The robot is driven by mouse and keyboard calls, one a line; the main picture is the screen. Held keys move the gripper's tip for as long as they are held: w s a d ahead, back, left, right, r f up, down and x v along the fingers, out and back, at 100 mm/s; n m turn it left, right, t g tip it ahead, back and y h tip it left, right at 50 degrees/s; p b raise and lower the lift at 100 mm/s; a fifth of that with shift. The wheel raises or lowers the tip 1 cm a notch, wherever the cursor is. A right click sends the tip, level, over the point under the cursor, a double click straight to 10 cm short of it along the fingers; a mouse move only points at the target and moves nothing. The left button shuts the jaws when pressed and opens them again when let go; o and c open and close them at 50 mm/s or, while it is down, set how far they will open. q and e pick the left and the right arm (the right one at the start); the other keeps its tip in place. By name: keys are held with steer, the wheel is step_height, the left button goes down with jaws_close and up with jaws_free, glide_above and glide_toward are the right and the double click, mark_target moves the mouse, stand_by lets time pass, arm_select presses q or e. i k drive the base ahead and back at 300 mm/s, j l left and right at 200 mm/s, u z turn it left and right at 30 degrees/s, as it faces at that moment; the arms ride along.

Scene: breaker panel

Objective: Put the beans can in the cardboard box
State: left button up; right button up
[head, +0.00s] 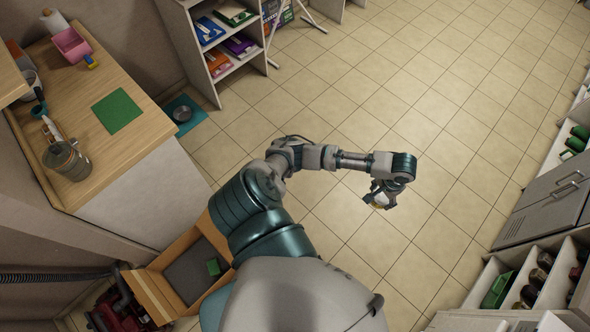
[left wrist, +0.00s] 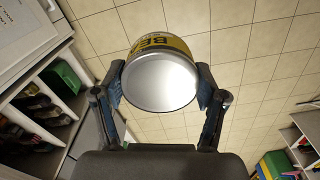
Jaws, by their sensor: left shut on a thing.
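The beans can (left wrist: 160,82) fills the middle of the left wrist view, with a silver end facing the camera and a yellow label with dark letters. In the head view a small part of the can (head: 381,200) shows below my left gripper (head: 382,194). My left gripper is shut on the can, with one finger on each side, and holds it over the tiled floor. My arm hides part of the box. My right gripper is not in view.
A wooden counter (head: 140,133) with a green mat and a metal canister stands at the left. A red machine (head: 118,310) is beside the box. A bookshelf (head: 199,65) stands at the back. Grey cabinets and shelves (head: 545,205) line the right. The middle floor is clear.

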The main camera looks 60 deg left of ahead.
mark_target(202, 252)
steer(key=i+j+u, duration=0.15)
steer(key=u, duration=0.25)
steer(key=i+j+u, duration=0.15)
steer(key=u, duration=0.25)
steer(key=i+u, duration=0.25)
steer(key=u, duration=0.15)
steer(key=i+u, duration=0.2)
steer(key=u, duration=0.2)
steer(key=i+u, duration=0.2)
steer(key=u, duration=0.2)
steer(key=i+u, duration=0.15)
steer(key=u, duration=0.25)
steer(key=i+u, duration=0.15)
steer(key=u, duration=0.25)
steer(key=i+u, duration=0.1)
steer(key=u, duration=0.3)
steer(key=i+l+u, duration=0.1)
steer(key=u, duration=0.3)
steer(key=i+l+u, duration=0.1)
steer(key=l+u, duration=0.15)
steer(key=u, duration=0.15)
